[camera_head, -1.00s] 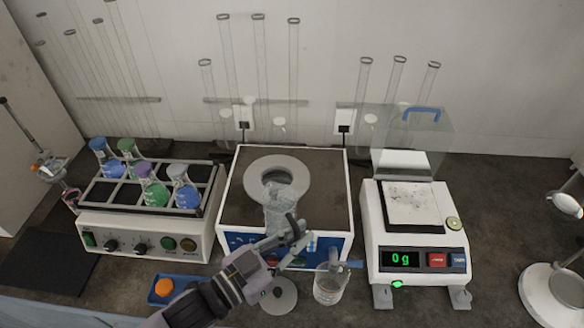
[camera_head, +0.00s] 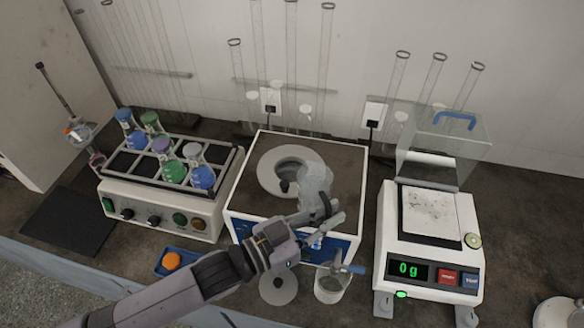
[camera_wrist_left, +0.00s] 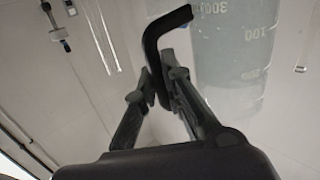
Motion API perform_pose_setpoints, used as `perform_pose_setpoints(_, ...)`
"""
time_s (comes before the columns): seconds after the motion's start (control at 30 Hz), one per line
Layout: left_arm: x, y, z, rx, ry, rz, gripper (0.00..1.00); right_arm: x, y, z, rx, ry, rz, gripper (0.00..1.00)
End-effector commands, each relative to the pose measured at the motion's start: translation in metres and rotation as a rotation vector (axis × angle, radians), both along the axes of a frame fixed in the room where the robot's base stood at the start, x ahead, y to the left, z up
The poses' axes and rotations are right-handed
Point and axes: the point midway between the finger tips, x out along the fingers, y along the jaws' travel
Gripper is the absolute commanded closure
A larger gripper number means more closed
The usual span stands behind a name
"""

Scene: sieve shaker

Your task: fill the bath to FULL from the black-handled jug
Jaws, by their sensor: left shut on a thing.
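The bath (camera_head: 243,199) is a white box with a dark top, a blue front panel and a round grey ring (camera_head: 268,184) around its opening. My left gripper (camera_head: 318,221) is shut on the black handle (camera_wrist_left: 163,42) of a clear jug (camera_head: 316,184). The jug is held above the bath's top, at the right side of the ring, partly covering it. In the left wrist view the jug (camera_wrist_left: 232,50) shows graduation marks, including 300 and 100. I cannot tell how much water is in the jug or the bath's level. My right gripper is not in view.
A clear jug with a blue handle (camera_head: 331,286) and a grey disc (camera_head: 278,287) stand in front of the bath. A flask shaker (camera_head: 158,208) is at left, a balance (camera_head: 430,250) reading 0 g at right. A blue tray (camera_head: 163,269) holds an orange thing.

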Motion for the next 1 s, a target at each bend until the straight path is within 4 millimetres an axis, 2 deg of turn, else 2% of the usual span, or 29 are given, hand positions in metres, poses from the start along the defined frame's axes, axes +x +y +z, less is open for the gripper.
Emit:
perform_pose_setpoints(0.03,0.002,0.001,0.008,-0.009,0.014,0.0,1.0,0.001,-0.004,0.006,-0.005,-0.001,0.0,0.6)
perform_pose_setpoints(0.23,0.008,0.003,0.02,-0.043,0.109,0.0,1.0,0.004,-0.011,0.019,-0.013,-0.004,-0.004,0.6)
perform_pose_setpoints(0.53,0.021,0.008,0.021,-0.095,0.25,0.0,1.0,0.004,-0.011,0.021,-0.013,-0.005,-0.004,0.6)
perform_pose_setpoints(0.8,0.034,0.012,0.037,-0.142,0.372,-0.001,1.0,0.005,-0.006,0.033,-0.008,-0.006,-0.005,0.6)
perform_pose_setpoints(1.0,0.036,0.013,0.038,-0.15,0.395,0.0,1.0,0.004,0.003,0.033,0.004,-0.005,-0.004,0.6)
